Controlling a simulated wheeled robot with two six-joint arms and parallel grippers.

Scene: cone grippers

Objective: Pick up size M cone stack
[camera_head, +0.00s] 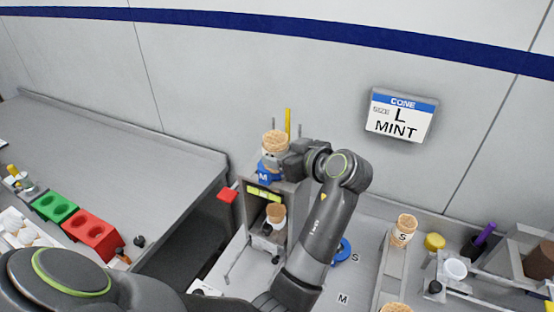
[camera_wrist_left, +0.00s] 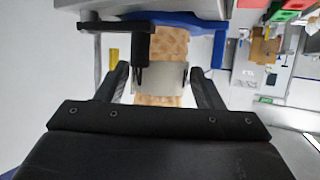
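The size M cone stack (camera_head: 274,142), tan waffle cones with a white sleeve, stands at the blue holder marked M (camera_head: 264,178) on a dispenser frame. My left gripper (camera_head: 283,157) reaches it from the right in the head view. In the left wrist view the cone stack (camera_wrist_left: 160,78) is between the two fingers of my left gripper (camera_wrist_left: 160,82), one on each side of the sleeve. The fingertips are very close to the sleeve; I cannot tell whether they press on it. My right gripper is not in view.
A cone stack marked S (camera_head: 403,230) stands to the right. Another cone (camera_head: 276,215) sits lower in the frame. A yellow post (camera_head: 287,122) rises behind the M stack. A wall sign (camera_head: 401,115) reads L MINT. Red (camera_head: 93,233) and green (camera_head: 55,207) trays lie left.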

